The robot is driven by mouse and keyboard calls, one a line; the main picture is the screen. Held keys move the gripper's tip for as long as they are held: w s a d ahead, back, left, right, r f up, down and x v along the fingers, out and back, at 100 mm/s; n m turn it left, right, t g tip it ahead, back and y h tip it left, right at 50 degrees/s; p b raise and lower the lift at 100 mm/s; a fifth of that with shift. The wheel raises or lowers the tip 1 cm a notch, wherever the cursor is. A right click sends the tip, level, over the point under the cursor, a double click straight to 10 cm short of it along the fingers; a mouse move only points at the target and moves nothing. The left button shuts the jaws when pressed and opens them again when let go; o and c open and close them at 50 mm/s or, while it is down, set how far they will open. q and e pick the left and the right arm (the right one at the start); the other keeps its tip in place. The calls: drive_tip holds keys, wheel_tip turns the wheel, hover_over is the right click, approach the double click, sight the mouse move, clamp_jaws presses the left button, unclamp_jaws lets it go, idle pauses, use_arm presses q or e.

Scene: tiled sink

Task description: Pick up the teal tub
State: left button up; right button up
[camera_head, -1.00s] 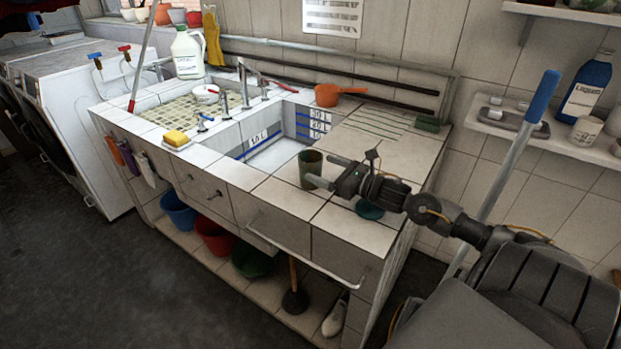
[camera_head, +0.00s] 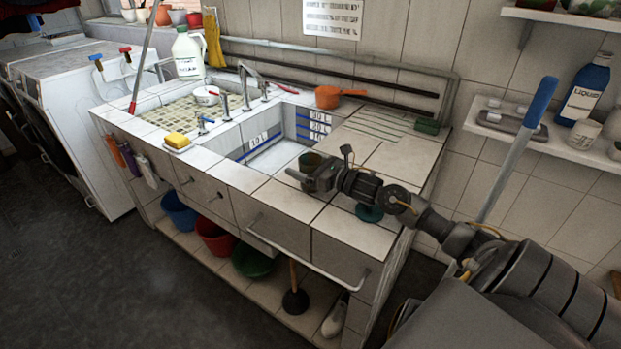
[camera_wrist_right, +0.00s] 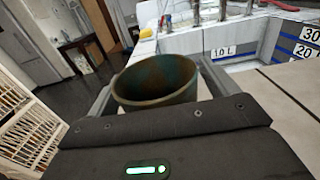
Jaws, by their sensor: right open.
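The teal tub (camera_head: 311,159) stands on the tiled counter beside the sink basin. In the head view only its upper part shows; my right gripper (camera_head: 299,180) hides the rest. In the right wrist view the tub (camera_wrist_right: 157,82) is a round, open-topped, worn teal-brown vessel. It sits between the two fingers of my right gripper (camera_wrist_right: 155,85), one on each side. The jaws are open; whether either finger touches the tub is hard to tell. My left gripper is in neither view.
A dark teal round object (camera_head: 369,213) lies on the counter under my right forearm. The sink basin (camera_head: 275,160) opens behind the tub. An orange pan (camera_head: 330,96) stands at the back. A blue-handled pole (camera_head: 520,145) leans at the right.

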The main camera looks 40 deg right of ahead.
drive_tip(key=shift+c, duration=0.5)
drive_tip(key=c, duration=1.1)
drive_tip(key=shift+o, duration=0.2)
drive_tip(key=shift+r, duration=0.15)
